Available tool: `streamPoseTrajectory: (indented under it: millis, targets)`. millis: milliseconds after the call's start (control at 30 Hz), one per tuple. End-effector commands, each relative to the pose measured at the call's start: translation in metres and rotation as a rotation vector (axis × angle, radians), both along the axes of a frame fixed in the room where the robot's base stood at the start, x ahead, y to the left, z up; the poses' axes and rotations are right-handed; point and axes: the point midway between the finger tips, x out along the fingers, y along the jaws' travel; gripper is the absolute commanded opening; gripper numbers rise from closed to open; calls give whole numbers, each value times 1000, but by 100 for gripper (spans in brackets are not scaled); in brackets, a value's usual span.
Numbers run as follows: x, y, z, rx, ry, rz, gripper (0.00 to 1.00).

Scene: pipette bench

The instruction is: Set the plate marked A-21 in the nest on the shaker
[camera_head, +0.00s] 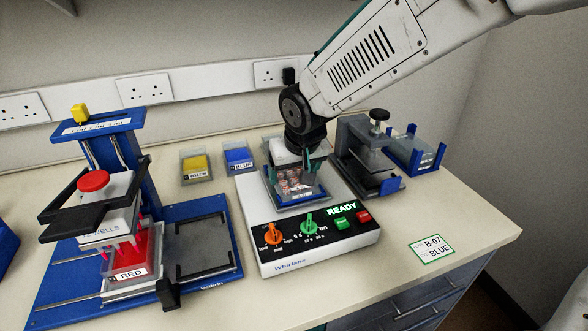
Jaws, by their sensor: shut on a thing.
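My gripper (296,166) is over the white shaker (315,236), pointing down. It is shut on a clear plate (296,186) with a dark, reddish-patterned middle and a label strip along its front edge. The label is too small to read. The plate is at the nest on top of the shaker, within or just above it; I cannot tell whether it touches. The plate and my gripper hide most of the nest. The shaker's display shows READY.
A blue pipetting stand (205,215) with a red trough (132,272) fills the left. Yellow (195,166) and blue (238,160) troughs stand behind. A grey knobbed device (370,155) and blue-cornered holder (418,158) stand right. A card (432,248) reads B-07 BLUE.

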Motion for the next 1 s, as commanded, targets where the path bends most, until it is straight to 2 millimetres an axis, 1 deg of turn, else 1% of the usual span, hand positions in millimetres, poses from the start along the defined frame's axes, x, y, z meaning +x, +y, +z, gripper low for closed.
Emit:
streamPoseTrajectory:
  millis: [33, 100, 367, 467, 567, 800, 1000]
  targets:
    - [0, 0, -1, 0, 0, 0, 83]
    - [0, 0, -1, 0, 0, 0, 99]
    - [0, 0, 0, 0, -1, 0, 99]
    - [0, 0, 6, 2, -3, -1, 99]
    - [-5, -1, 19, 2, -5, 0, 99]
    - [-24, -6, 68, 3, -6, 2, 99]
    - [-38, -10, 100, 3, -4, 1, 99]
